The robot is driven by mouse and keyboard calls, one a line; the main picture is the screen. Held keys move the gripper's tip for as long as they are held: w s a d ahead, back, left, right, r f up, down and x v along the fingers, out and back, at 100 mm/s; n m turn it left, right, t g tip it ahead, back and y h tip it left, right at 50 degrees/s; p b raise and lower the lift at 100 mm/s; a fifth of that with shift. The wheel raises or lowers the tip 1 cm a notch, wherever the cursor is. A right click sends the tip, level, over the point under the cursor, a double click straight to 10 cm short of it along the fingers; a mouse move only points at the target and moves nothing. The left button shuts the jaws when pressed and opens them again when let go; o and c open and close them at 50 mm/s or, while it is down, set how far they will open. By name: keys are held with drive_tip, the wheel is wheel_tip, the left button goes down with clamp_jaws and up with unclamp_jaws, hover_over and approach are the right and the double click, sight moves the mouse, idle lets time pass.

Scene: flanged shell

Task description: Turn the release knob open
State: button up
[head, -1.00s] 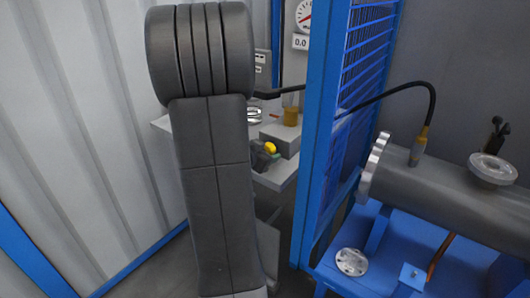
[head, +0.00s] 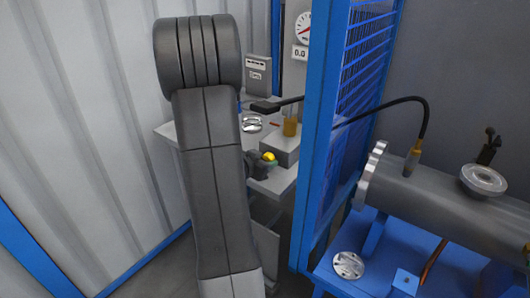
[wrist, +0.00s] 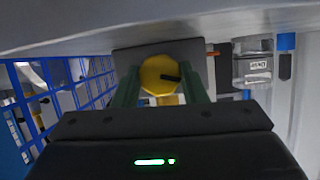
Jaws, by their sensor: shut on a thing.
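The release knob is round and yellow, with a dark mark running from its middle toward the right in the wrist view (wrist: 157,76). In the head view the yellow knob (head: 269,156) shows small at the front of a grey box (head: 279,149) on the bench. My gripper (wrist: 160,88) has one green finger on each side of the knob and is shut on it. In the head view my gripper (head: 257,167) is small and partly hidden behind my arm.
A blue post and mesh guard (head: 320,130) stand close to the right. Beyond them lies a grey flanged shell (head: 425,205) on a blue stand.

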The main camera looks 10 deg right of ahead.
drive_tip(key=shift+r+n+g+h+p, duration=0.35)
drive_tip(key=shift+n+p, duration=0.45)
drive_tip(key=shift+p, duration=1.5)
drive_tip(key=shift+w+f+n+g+h+p, duration=0.1)
drive_tip(key=shift+f+n+g+h+p, duration=0.25)
drive_tip(key=shift+p, duration=0.85)
drive_tip(key=shift+a, duration=0.1)
drive_tip(key=o, duration=1)
drive_tip(key=shift+c, duration=0.2)
drive_tip(key=v, duration=1.4)
drive_tip(key=shift+p, duration=0.4)
